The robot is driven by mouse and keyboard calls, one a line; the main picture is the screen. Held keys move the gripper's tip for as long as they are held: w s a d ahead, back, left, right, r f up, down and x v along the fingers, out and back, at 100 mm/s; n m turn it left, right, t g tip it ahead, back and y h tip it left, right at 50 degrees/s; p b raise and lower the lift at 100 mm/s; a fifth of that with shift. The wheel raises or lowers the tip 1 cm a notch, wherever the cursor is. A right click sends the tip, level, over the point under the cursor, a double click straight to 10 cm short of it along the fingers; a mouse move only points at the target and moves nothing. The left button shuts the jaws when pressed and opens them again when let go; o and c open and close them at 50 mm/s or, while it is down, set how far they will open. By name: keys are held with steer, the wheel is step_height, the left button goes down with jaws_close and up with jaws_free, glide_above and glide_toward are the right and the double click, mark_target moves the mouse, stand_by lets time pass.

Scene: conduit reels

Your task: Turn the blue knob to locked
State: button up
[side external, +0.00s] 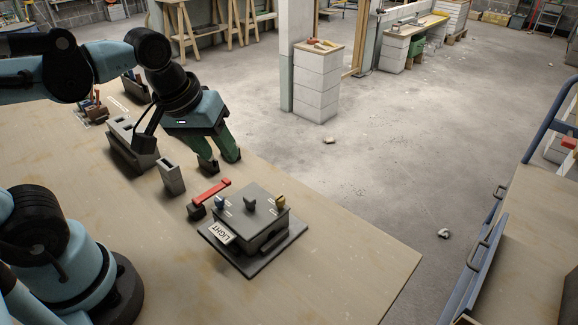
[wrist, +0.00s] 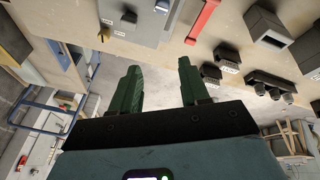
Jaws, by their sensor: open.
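The blue knob (side external: 219,202) sits on top of a dark grey box (side external: 262,240), at the box's left corner in the side view. It also shows at the top edge of the wrist view (wrist: 162,6). Its setting is too small to read. A grey knob (side external: 249,203) and a yellow knob (side external: 281,201) are in the same row. My gripper (side external: 220,162) is open and empty, above the table edge behind the box and apart from the blue knob. In the wrist view its green fingers (wrist: 159,66) are spread with nothing between them.
A red lever (side external: 211,191) stands close to the blue knob. The box carries a "LIGHT" label (side external: 221,233). Grey blocks (side external: 171,178) and a larger grey holder (side external: 131,147) stand farther left. The table (side external: 345,255) is clear to the right of the box.

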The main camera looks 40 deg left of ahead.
mark_target(219, 199)
step_height(219, 199, up, 3)
steer(key=s+d+n+g, duration=0.2)
steer(key=n+g, duration=0.2)
steer(key=n, duration=0.3)
steer(key=shift+a+f, duration=0.2)
steer(key=shift+f, duration=5.55)
jaws_close()
